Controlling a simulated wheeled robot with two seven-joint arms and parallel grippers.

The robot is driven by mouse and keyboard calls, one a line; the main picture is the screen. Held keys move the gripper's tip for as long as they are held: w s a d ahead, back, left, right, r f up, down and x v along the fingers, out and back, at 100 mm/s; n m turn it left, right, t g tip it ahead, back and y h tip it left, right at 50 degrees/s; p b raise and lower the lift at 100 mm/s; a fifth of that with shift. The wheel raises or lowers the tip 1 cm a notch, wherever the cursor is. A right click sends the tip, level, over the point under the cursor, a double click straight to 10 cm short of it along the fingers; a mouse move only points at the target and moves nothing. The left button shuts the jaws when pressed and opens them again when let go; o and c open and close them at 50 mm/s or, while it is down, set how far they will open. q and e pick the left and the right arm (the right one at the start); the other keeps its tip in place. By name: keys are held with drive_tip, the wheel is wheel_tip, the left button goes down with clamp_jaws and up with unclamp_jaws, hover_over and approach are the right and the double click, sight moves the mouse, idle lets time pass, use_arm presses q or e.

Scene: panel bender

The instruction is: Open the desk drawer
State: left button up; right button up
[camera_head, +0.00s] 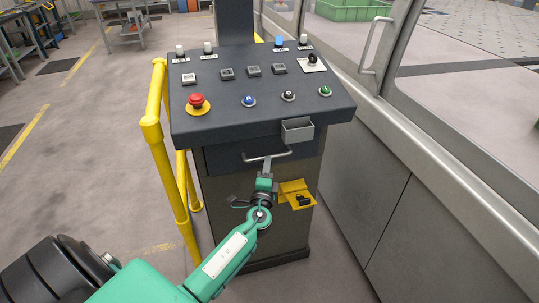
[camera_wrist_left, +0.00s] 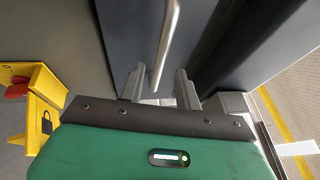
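The desk drawer (camera_head: 225,158) is a dark front panel under the sloped top of the control desk, and it looks closed. Its grey bar handle (camera_head: 281,154) runs across the front. My left gripper (camera_head: 266,167) is at the handle, reaching up from below in the head view. In the left wrist view the handle (camera_wrist_left: 168,40) comes down between the two fingers of the left gripper (camera_wrist_left: 159,88). The fingers stand apart with gaps beside the bar, so it is not clamped. My right gripper is not in view.
A small grey box (camera_head: 297,130) hangs on the desk edge just above right of the handle. A yellow bracket (camera_head: 291,188) with a black item sits below right. A yellow railing (camera_head: 157,130) stands close at the left. A red button (camera_head: 197,99) and other controls are on top.

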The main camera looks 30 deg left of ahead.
use_arm(q)
drive_tip(key=shift+p+x, duration=0.3)
drive_tip(key=shift+x, duration=2.15)
clamp_jaws()
